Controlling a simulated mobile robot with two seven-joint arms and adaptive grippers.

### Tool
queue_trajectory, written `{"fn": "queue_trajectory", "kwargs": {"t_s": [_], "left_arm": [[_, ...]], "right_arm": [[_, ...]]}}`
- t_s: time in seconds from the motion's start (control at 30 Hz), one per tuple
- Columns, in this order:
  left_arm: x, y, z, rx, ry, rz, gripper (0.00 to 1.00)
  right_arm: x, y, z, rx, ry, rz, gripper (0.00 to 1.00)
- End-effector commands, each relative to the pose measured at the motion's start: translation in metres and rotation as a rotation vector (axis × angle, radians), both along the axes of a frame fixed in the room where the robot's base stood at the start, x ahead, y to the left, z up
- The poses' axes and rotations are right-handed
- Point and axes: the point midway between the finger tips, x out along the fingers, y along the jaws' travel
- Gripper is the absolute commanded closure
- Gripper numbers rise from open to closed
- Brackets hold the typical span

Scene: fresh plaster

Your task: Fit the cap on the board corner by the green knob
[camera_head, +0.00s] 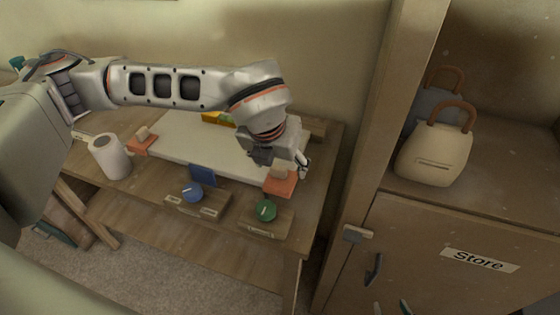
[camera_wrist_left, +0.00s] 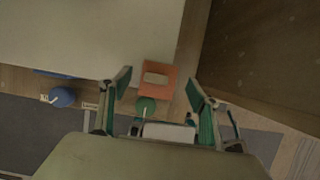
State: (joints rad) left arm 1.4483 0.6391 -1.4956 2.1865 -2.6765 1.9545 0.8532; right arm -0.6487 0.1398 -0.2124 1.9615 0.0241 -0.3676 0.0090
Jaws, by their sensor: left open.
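The orange cap (camera_head: 280,187) with a pale block on top sits at the white board's (camera_head: 215,150) front right corner, behind the green knob (camera_head: 265,210). In the left wrist view the cap (camera_wrist_left: 147,94) covers the board corner; how snugly it sits I cannot tell. The green knob (camera_wrist_left: 146,105) shows just below it. My left gripper (camera_head: 287,163) is over the cap, its fingers open on either side of it in the wrist view (camera_wrist_left: 158,83), with gaps visible. Only what look like fingertips of my right gripper (camera_head: 392,308) show at the bottom edge.
A second orange cap (camera_head: 142,147) is at the board's left corner. A white roll (camera_head: 108,157), a blue knob (camera_head: 192,191) and a blue piece (camera_head: 203,174) stand along the front. A wooden post (camera_head: 370,130) and the Store cabinet (camera_head: 440,235) bound the right.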

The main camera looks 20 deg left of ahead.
Motion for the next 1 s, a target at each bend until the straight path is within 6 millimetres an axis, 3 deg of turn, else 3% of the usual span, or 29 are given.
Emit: {"fn": "queue_trajectory", "kwargs": {"t_s": [0.03,0.3,0.5,0.7,1.0], "left_arm": [[-0.003,-0.001,0.014,-0.003,-0.011,-0.003,0.39],[-0.027,0.0,0.067,-0.001,-0.01,-0.004,0.39],[-0.039,0.001,0.096,-0.001,-0.006,-0.001,0.39],[-0.044,0.001,0.108,-0.001,-0.003,-0.001,0.39],[-0.045,0.001,0.109,-0.001,-0.003,-0.001,0.39]], "right_arm": [[0.001,0.0,-0.001,0.002,-0.005,0.0,0.61],[-0.001,0.0,-0.015,0.0,0.003,0.0,0.61],[-0.003,0.0,-0.022,-0.001,0.008,0.0,0.61],[-0.003,0.0,-0.022,-0.001,0.008,0.0,0.61],[-0.001,0.0,-0.019,0.001,0.002,0.0,0.61]]}}
